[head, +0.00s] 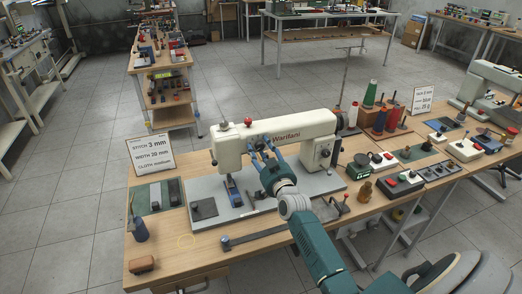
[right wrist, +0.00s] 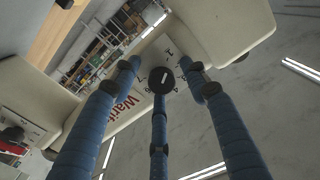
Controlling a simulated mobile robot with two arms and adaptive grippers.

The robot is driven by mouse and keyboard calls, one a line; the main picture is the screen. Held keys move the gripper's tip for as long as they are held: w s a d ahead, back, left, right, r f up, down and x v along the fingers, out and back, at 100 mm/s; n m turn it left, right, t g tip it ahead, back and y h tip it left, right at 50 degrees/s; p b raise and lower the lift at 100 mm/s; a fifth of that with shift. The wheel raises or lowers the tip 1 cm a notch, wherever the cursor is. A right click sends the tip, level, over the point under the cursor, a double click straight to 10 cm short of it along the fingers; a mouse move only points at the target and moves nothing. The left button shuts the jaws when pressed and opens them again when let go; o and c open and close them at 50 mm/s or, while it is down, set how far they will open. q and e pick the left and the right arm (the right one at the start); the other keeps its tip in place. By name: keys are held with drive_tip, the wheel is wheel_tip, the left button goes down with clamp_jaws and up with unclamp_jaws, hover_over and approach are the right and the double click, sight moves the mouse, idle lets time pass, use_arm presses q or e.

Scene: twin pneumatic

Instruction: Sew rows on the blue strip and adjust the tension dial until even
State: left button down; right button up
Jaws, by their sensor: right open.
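In the right wrist view, the black tension dial (right wrist: 162,80) with a white mark and printed numbers lies between the spread fingers (right wrist: 161,85). I cannot tell whether any finger touches it. A narrow blue piece (head: 234,191) lies under the head on the grey machine bed; I cannot tell if it is the blue strip. My left gripper is not in view.
Cards stand at the left (head: 151,153) and at the back right (head: 423,100). Dark cloth swatches (head: 157,198), a blue bottle-like item (head: 139,229) and a brown block (head: 142,264) lie at the left. Thread cones (head: 381,119) and control boxes (head: 404,188) crowd the right.

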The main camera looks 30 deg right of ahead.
drive_tip(key=c, duration=1.1)
drive_tip(key=shift+c, duration=0.2)
drive_tip(key=shift+a+f+m, duration=0.1)
drive_tip(key=shift+f+m, duration=0.1)
drive_tip(key=shift+m, duration=0.5)
clamp_jaws()
drive_tip(key=shift+m, duration=0.5)
drive_tip(key=m, duration=0.5)
drive_tip(key=shift+a+f, duration=0.15)
drive_tip(key=shift+m, duration=0.3)
drive_tip(key=o, duration=1.1)
unclamp_jaws()
drive_tip(key=shift+o, duration=0.2)
drive_tip(key=shift+r, duration=0.3)
